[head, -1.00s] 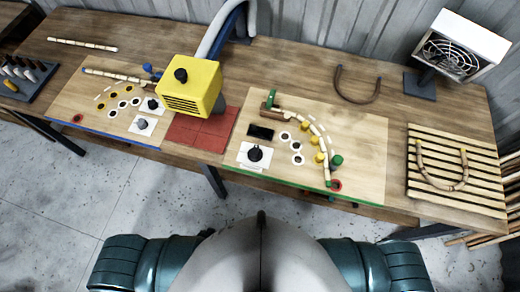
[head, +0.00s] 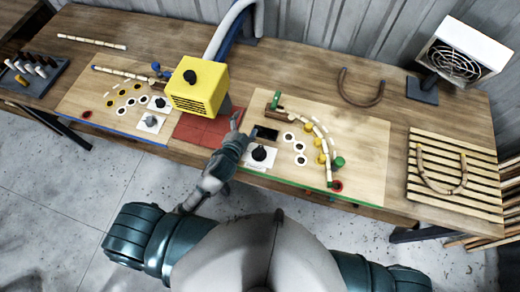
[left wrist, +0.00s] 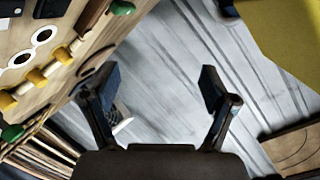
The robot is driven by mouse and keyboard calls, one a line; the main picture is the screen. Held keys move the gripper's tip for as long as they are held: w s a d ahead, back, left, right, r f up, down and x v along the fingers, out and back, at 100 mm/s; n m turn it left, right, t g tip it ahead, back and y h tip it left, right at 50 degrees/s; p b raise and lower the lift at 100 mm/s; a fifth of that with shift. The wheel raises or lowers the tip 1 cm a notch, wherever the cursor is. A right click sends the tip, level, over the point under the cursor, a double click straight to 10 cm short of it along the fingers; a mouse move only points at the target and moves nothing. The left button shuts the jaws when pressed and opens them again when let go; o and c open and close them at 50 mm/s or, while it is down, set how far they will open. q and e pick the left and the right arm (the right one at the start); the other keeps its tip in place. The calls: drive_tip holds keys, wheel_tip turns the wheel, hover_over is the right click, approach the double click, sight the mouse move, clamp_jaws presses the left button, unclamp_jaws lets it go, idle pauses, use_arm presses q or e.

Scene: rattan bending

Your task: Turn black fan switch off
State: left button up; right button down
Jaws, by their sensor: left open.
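A black knob (head: 260,153) stands on a white plate at the near left of the right-hand board. A flat black rectangle (head: 265,133) lies just behind it. A white fan box with a round grille (head: 458,54) stands on a dark base at the back right. I cannot tell which control belongs to the fan. My left gripper (head: 236,123) is over the table, left of the black rectangle and by the red mat. It also shows in the left wrist view (left wrist: 158,85), with its fingers apart and nothing between them. My right gripper is not in view.
A yellow box (head: 199,86) with a black top knob stands just behind and left of my gripper, over the red mat (head: 196,130). Green and yellow pegs (head: 321,157) line the curved rattan on the right-hand board (head: 360,150). A slatted rack (head: 420,196) is far right.

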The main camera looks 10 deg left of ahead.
use_arm(q)
drive_tip(key=w+d+r+m+t+h, duration=0.4)
drive_tip(key=d+r+m+h, duration=0.25)
drive_tip(key=r+m, duration=0.4)
drive_tip(key=s+d+r+m+g+h, duration=0.2)
drive_tip(key=d+r+m+g+h, duration=0.25)
drive_tip(key=m, duration=0.25)
drive_tip(key=s+d+r+m+g+h, duration=0.3)
drive_tip(key=d+m+h, duration=0.25)
drive_tip(key=m, duration=0.25)
drive_tip(key=m+g+y, duration=1.1)
drive_tip(key=m+y, duration=0.2)
drive_tip(key=m, duration=0.6)
approach(258, 151)
drive_tip(key=b+x, duration=0.7)
drive_tip(key=x, duration=0.2)
drive_tip(key=shift+d+f, duration=0.15)
drive_tip(key=shift+f, duration=0.15)
